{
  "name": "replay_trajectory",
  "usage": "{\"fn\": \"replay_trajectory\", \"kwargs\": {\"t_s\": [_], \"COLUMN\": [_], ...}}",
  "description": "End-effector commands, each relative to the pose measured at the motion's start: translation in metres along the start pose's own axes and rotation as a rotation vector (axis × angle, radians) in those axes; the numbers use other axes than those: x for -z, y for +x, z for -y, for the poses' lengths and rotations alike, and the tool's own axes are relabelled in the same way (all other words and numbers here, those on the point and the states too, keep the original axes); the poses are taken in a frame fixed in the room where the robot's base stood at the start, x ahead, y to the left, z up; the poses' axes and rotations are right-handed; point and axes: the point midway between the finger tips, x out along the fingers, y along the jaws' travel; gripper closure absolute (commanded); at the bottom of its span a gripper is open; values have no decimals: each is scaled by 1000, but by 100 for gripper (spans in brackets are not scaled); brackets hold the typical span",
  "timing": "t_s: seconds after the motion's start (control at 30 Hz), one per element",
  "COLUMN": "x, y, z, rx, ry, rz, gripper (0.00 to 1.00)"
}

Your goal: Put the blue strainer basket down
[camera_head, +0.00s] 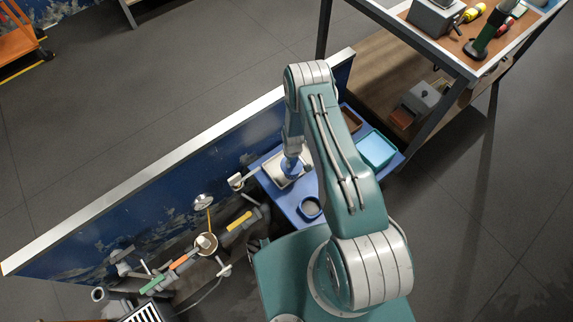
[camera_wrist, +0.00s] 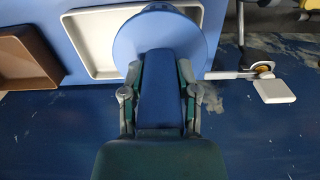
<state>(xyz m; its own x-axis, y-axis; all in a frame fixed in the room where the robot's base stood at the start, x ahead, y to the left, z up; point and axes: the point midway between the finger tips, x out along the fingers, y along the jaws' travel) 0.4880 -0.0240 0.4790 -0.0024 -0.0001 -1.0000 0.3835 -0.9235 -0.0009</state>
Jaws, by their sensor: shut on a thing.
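The blue strainer basket (camera_wrist: 165,35) shows in the wrist view as a round blue form with a blue handle running back between my fingers. My gripper (camera_wrist: 160,88) is shut on that handle. In the head view the strainer basket (camera_head: 291,167) appears small and blue below my gripper (camera_head: 293,148), over the pale tray (camera_head: 270,168). The pale tray (camera_wrist: 82,68) also shows in the wrist view, partly covered by the basket. I cannot tell whether the basket touches the tray. The basket's inside and underside are hidden.
The blue table (camera_head: 289,201) also bears a light-blue tray (camera_head: 377,149), a brown tray (camera_head: 349,119) and a round container (camera_head: 310,208). A blue panel (camera_head: 150,205) with a pale top edge stands close on the left. Pipes and valves (camera_head: 205,243) are at lower left.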

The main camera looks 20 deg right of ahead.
Motion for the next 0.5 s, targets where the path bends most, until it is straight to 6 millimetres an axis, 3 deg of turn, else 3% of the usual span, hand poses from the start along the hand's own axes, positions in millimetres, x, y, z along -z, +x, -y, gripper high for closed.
{"fn": "replay_trajectory", "kwargs": {"t_s": [0.2, 0.37, 0.5], "x": [21, 29, 27], "y": [25, 34, 55], "z": [6, 8, 8], "rx": [-1, -1, 0], "ry": [-1, 0, 1], "rz": [-2, -2, 0], "gripper": [100, 100, 100]}}
